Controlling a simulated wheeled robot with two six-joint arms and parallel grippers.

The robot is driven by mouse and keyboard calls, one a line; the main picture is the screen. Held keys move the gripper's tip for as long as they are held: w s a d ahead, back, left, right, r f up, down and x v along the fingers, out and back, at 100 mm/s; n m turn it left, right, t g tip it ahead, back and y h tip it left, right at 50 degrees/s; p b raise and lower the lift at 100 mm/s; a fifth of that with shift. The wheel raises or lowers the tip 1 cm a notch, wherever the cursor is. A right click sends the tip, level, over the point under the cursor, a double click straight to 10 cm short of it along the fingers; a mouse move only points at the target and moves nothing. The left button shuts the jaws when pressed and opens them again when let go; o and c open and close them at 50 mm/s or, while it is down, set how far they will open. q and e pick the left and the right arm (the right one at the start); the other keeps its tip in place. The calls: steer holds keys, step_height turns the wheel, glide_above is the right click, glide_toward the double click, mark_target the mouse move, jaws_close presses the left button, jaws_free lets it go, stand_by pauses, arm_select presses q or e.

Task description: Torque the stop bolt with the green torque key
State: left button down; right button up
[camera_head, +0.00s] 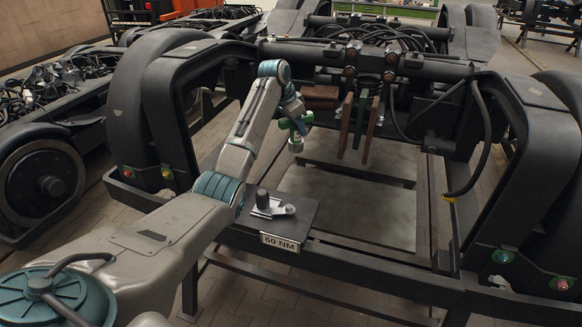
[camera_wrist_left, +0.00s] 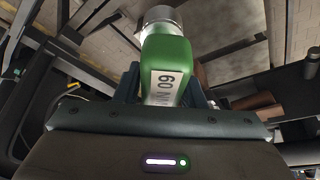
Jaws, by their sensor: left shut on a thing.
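The green torque key (camera_wrist_left: 166,56) is held between the fingers of my left gripper (camera_head: 298,125). Its "60 N..." label faces the wrist camera, and its round silver head points away from the wrist. In the head view the key (camera_head: 306,117) shows as green parts, with its silver end hanging below the gripper, above the floor plate and clear of it. A dark shelf with a "60 NM" plate (camera_head: 280,243) carries a dark upright cylinder (camera_head: 262,198) and a flat silver piece. I cannot tell for certain which part is the stop bolt. My right gripper is not in view.
Brown and green bars (camera_head: 363,130) hang from the bogie's cross beam, right of my left gripper. Cables (camera_head: 400,40) lie behind the beam. Black side frames (camera_head: 527,170) stand left and right. A grey floor plate (camera_head: 350,205) lies open below.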

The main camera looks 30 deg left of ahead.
arm_select(q)
steer(key=s+d+f+m+h+p, duration=0.1)
steer(key=s+d+f+m, duration=0.2)
steer(key=s+f, duration=0.5)
step_height(320, 180, down, 4)
steer(key=shift+s+r+m+g+p, duration=0.1)
steer(key=shift+s+m+g+p, duration=0.1)
steer(key=shift+m+g+p, duration=0.25)
steer(key=shift+s, duration=0.1)
steer(key=shift+f+b, duration=1.05)
steer(key=shift+f, duration=2.4)
steer(key=shift+m+g+h, duration=0.25)
steer(key=shift+m+h, duration=0.15)
steer(key=shift+m, duration=0.65)
steer(key=shift+b, duration=0.35)
